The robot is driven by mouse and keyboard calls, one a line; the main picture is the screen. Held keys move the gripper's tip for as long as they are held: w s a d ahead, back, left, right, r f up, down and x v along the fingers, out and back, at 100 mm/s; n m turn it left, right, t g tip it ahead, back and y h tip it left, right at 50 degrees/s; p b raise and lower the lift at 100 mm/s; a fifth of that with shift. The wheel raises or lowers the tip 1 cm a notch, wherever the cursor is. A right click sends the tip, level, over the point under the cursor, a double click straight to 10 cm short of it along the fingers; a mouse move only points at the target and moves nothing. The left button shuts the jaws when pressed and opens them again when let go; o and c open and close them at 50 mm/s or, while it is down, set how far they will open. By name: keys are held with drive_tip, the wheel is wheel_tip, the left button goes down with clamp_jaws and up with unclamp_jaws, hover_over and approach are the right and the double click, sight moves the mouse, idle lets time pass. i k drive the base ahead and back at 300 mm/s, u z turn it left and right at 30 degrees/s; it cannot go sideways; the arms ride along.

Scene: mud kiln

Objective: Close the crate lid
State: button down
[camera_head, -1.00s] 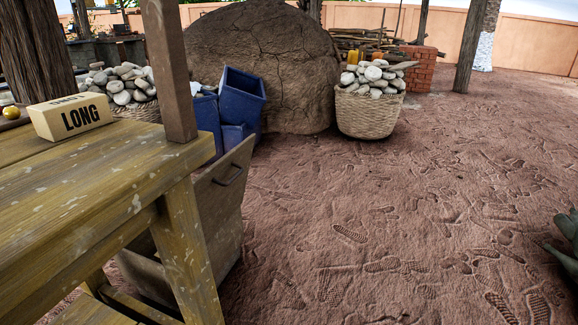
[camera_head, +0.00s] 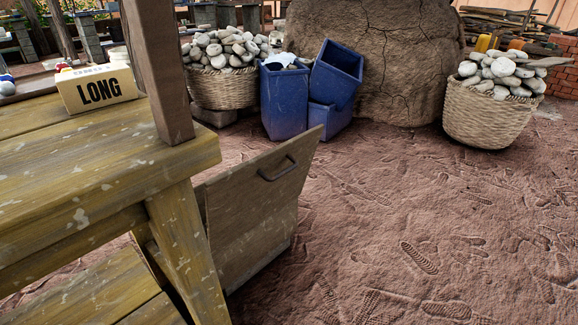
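A wooden panel with a dark metal handle (camera_head: 278,168) stands on the ground just right of the wooden table's leg. It looks like the crate or its raised lid (camera_head: 255,215); I cannot tell which. Its top edge slants up to the right. A narrow part of the box behind it shows by the table leg; the rest is hidden by the table. My gripper is not in view.
The weathered wooden table (camera_head: 80,185) and its post (camera_head: 157,70) fill the left side, with a box marked LONG (camera_head: 97,92) on top. Blue bins (camera_head: 284,100) and stone-filled baskets (camera_head: 224,90) (camera_head: 487,115) stand behind. Open sandy ground (camera_head: 400,220) lies to the right.

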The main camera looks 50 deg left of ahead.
sight(240, 197)
drive_tip(key=u, duration=0.75)
drive_tip(key=i, duration=0.8)
drive_tip(key=u, duration=0.8)
